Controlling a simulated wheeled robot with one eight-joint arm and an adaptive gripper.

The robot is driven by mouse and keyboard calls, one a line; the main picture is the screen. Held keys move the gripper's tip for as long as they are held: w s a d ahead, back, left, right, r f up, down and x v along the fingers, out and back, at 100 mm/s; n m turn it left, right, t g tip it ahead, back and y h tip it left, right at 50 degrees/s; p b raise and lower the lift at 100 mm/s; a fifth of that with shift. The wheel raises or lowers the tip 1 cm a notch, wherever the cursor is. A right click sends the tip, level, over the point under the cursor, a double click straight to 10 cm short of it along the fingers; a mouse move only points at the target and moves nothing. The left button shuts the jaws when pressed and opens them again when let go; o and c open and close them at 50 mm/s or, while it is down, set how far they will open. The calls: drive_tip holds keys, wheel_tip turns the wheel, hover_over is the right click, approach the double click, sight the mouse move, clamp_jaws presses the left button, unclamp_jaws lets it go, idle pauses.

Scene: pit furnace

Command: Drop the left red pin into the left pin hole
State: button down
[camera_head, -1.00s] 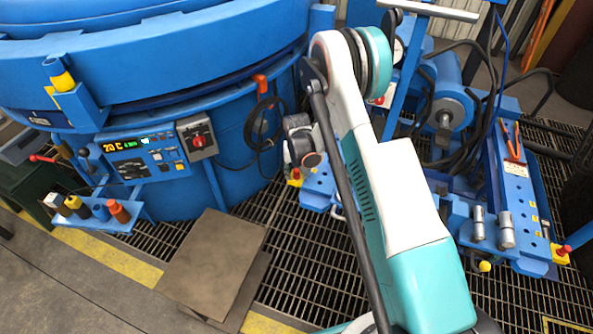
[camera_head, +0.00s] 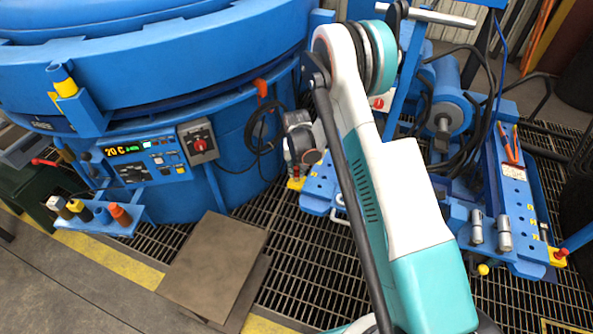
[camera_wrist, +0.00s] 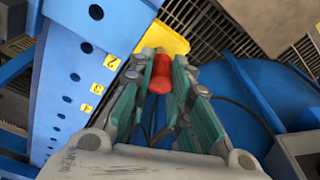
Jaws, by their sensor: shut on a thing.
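The left red pin (camera_wrist: 161,74) sits upright-looking between my fingers in the wrist view, its lower end at a yellow block (camera_wrist: 164,38). My gripper (camera_wrist: 160,82) is shut on it. In the head view the left yellow block (camera_head: 296,184) shows at the left end of a blue perforated beam (camera_head: 322,186). My fingers are hard to make out there. The blue beam (camera_wrist: 62,105) with a row of holes and yellow number labels runs beside my gripper in the wrist view. Whether the pin's tip is in a hole is hidden.
The right red pin (camera_head: 562,252) stands at a yellow block on the right beam. A large blue furnace (camera_head: 150,75) with a control panel (camera_head: 145,160) fills the left. Black cables hang near its wall. Metal plates (camera_head: 215,265) lie on the floor grating.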

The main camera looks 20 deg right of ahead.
drive_tip(key=shift+r+p, duration=1.05)
drive_tip(key=shift+r, duration=1.55)
